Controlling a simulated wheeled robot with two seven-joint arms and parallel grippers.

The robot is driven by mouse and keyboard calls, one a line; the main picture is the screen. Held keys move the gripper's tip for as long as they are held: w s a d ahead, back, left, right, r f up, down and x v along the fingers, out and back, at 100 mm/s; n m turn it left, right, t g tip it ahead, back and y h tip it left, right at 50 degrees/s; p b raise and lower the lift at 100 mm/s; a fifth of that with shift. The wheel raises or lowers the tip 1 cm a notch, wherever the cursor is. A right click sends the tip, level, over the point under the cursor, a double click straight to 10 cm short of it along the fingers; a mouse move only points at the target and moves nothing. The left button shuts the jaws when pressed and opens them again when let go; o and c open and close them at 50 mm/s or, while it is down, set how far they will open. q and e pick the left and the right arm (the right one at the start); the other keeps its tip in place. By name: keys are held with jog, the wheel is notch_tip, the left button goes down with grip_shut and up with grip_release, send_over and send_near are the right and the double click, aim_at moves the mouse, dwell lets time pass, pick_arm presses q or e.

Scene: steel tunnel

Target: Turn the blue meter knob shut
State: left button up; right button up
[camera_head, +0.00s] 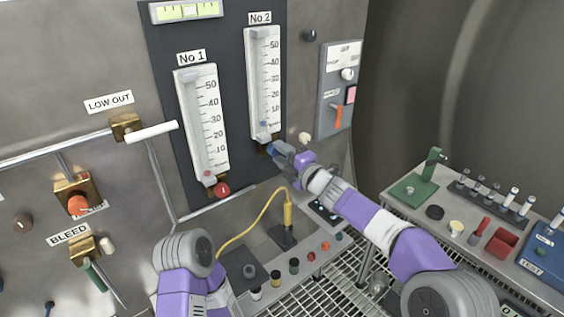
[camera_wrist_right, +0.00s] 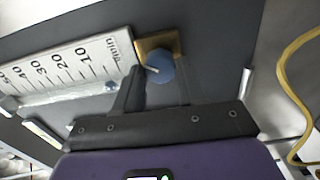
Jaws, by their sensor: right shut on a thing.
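The blue meter knob (camera_head: 270,149) sits at the foot of the No 2 meter (camera_head: 264,85) on the dark panel. In the right wrist view, the knob (camera_wrist_right: 160,68) is a faceted blue disc with a pale pointer line, in front of a brass block (camera_wrist_right: 157,41). My right gripper (camera_head: 276,150) reaches it from the right, shut on it; in the wrist view its dark fingers (camera_wrist_right: 160,84) lie on either side of the knob. A red knob (camera_head: 222,190) is at the foot of the No 1 meter (camera_head: 203,120). My left gripper is out of view.
A switch box (camera_head: 340,90) with an orange lever stands right of the meters. A yellow cable (camera_head: 255,219) rises from the console below. A bench (camera_head: 395,195) with a green stand and vials is at right. Brass valves and pipes are at left.

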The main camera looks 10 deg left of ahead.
jog(key=n+b, duration=0.2)
jog(key=n, duration=0.2)
jog(key=shift+f, duration=0.1)
jog(key=shift+n+b, duration=0.75)
jog(key=shift+n, duration=0.85)
jog(key=o, duration=1.1)
jog(key=shift+c, duration=0.2)
jog(key=b+v, duration=0.1)
jog(key=v, duration=0.6)
jog(key=shift+s+d+b, duration=0.15)
jog(key=shift+d+b, duration=0.15)
jog(key=shift+b, duration=0.1)
